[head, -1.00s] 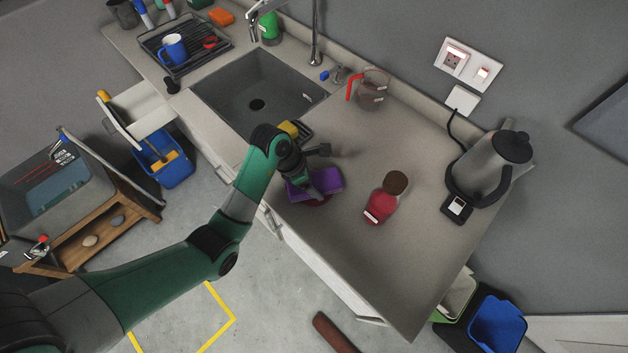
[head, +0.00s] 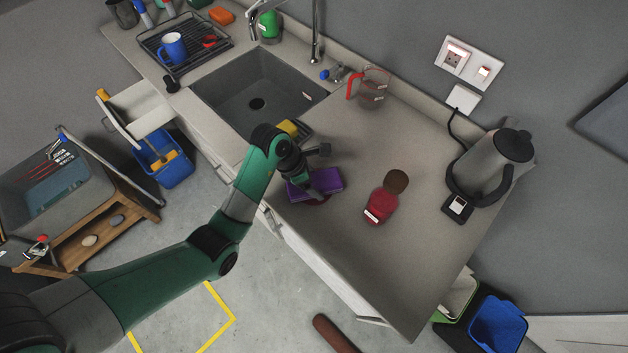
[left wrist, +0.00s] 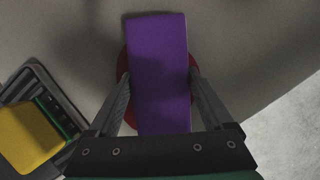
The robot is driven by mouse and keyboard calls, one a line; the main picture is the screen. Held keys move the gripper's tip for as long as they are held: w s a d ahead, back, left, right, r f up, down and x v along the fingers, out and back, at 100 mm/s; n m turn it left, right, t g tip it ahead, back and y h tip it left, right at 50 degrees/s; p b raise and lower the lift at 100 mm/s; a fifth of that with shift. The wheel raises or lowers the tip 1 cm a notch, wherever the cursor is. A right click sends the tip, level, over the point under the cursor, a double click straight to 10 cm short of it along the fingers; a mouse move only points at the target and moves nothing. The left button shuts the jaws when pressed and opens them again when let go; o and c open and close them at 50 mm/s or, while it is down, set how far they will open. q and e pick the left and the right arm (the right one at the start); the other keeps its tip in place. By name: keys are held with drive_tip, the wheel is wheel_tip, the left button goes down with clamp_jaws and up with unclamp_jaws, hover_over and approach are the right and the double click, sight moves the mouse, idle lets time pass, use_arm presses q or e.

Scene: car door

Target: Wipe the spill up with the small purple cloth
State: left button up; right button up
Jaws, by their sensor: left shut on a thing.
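The small purple cloth (head: 326,181) lies on the counter near its front edge, right of the sink. It also shows in the left wrist view (left wrist: 158,65), between my fingers. The dark red spill (head: 318,202) is mostly hidden under the cloth; its rim shows on both sides of the cloth in the left wrist view (left wrist: 194,75). My left gripper (left wrist: 160,82) reaches down over the spill and is shut on the cloth, one finger on each side. My right gripper is not in view.
A kettle (head: 490,165) and a clear jug with a red handle (head: 373,88) stand farther back. A yellow sponge (left wrist: 30,135) sits in a dark holder beside the sink (head: 225,98).

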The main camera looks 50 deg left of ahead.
use_arm(q)
drive_tip(key=shift+a+p, duration=0.35)
drive_tip(key=shift+a, duration=0.65)
idle(2.5)
drive_tip(key=shift+d+b, duration=0.3)
drive_tip(key=shift+d, duration=0.7)
drive_tip(key=shift+a+p, duration=0.3)
drive_tip(key=shift+a, duration=0.7)
idle(0.4)
drive_tip(key=shift+d, duration=1)
drive_tip(key=shift+a, duration=0.7)
idle(0.4)
